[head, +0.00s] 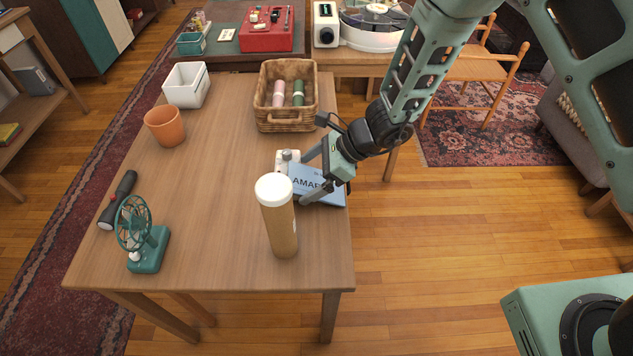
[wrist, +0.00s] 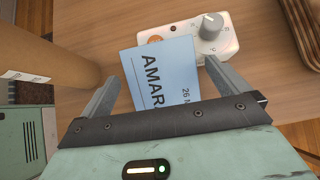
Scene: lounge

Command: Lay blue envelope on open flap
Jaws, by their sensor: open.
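The blue envelope (head: 303,173), printed with dark letters beginning "AMAR", is near the right edge of the wooden table. In the wrist view the blue envelope (wrist: 170,65) lies between the fingers of my gripper (wrist: 161,72), and its near part is hidden under the gripper body. My gripper (head: 303,181) is open, with one finger on each side of the envelope; I cannot tell whether they touch it. The envelope's far edge overlaps a white device with a grey knob (wrist: 209,26). I cannot make out an open flap in either view.
A tall brown tube (head: 281,225) with a white cap stands close to the gripper. A wicker basket (head: 285,122) holding two rolls, a white bin (head: 187,86) and a terracotta pot (head: 164,126) stand farther back. A green fan (head: 148,250) and a flashlight (head: 117,200) are at left. The table's middle is clear.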

